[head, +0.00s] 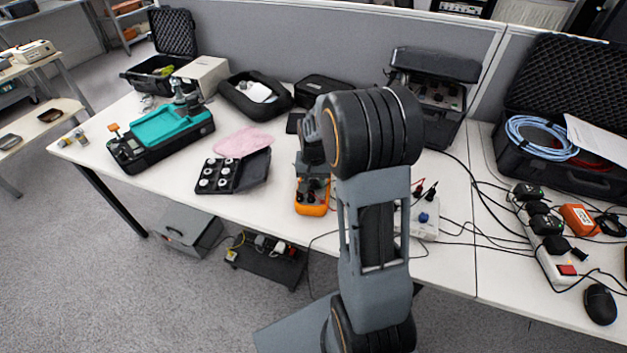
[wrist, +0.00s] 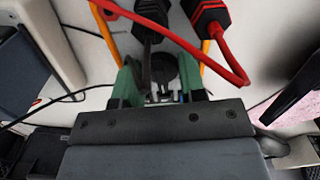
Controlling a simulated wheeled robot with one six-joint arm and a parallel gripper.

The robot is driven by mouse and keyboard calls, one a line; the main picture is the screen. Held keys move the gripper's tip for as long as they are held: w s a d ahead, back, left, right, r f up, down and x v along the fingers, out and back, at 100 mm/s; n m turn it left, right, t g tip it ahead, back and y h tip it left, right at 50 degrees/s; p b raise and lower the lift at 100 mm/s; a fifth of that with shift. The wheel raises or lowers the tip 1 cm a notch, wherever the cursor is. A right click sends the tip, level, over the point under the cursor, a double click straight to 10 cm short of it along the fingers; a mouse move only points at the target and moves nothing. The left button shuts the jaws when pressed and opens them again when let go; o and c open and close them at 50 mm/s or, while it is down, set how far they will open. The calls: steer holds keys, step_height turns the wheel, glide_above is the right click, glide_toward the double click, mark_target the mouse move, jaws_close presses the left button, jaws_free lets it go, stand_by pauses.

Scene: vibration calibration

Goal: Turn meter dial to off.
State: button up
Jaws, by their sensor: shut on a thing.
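The orange meter (head: 311,208) stands on the white table in the head view, just left of my raised arm. Its orange side edges (wrist: 104,35) show in the wrist view. The dark round meter dial (wrist: 163,66) is between the green fingers of my gripper (wrist: 159,84), which is shut on it. The dial's pointer and markings are hidden or too small to read. A black plug (wrist: 150,14) and a red-and-black plug (wrist: 208,14) stand close in front of the fingers, with a red lead (wrist: 190,50) looping across.
A black tray with white discs (head: 218,176) and a pink cloth (head: 243,141) lie left of the meter. A white box with a blue knob (head: 424,222) is right of my arm. Cables run across the table's right side. A teal-topped device (head: 166,128) stands further left.

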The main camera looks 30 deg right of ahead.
mark_target(315, 181)
steer(key=n, duration=0.3)
steer(key=n+p, duration=0.1)
steer(key=n, duration=0.2)
steer(key=shift+d+n, duration=0.2)
steer(key=shift+n, duration=0.2)
stand_by(0.3)
steer(key=o, duration=0.9)
step_height(315, 181, up, 14)
steer(key=shift+f+p, duration=0.1)
steer(key=shift+p, duration=0.65)
steer(key=shift+c, duration=0.2)
